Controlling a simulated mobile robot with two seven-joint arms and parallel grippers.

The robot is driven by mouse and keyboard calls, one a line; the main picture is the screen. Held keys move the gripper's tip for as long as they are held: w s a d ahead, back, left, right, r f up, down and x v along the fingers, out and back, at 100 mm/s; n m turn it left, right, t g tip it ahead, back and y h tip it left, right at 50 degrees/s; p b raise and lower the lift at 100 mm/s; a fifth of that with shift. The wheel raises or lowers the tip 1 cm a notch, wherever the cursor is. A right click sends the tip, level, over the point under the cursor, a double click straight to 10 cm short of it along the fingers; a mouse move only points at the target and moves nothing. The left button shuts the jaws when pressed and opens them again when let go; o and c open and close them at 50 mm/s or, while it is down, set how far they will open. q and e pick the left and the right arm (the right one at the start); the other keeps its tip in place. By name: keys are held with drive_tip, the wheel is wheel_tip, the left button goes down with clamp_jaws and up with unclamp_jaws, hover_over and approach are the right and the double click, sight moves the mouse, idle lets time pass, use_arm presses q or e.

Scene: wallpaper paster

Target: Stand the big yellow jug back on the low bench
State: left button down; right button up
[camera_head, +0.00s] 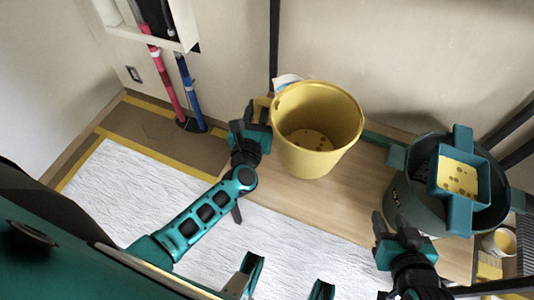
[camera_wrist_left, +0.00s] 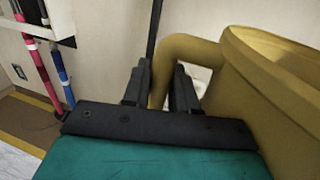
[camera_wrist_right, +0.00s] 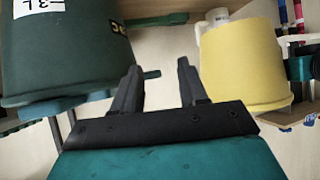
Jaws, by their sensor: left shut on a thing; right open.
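The big yellow jug (camera_head: 318,120) is upright over the back part of the low wooden bench (camera_head: 300,207), its open mouth toward the head camera. I cannot tell whether its base touches the bench. My left gripper (camera_head: 262,112) is shut on the jug's handle, at the jug's left side. In the left wrist view the handle (camera_wrist_left: 188,47) passes between the two fingers (camera_wrist_left: 165,82). The jug also shows in the right wrist view (camera_wrist_right: 243,65), which looks upside down. My right gripper (camera_head: 392,222) is open and empty, in front of the dark green bucket.
The dark green bucket (camera_head: 404,203) stands on the bench's right, with a teal tray (camera_head: 462,215) holding a yellow spotted piece across its top. A white item (camera_head: 287,80) is partly hidden behind the jug. Red and blue poles (camera_head: 188,88) lean left. White sheeting (camera_head: 130,185) covers the floor.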

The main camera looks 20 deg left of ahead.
use_arm(q)
wheel_tip(320, 180, down, 15)
drive_tip(key=b, duration=1.1)
drive_tip(key=c, duration=1.4)
unclamp_jaws()
drive_tip(key=shift+f, duration=0.1)
drive_tip(key=o, duration=0.5)
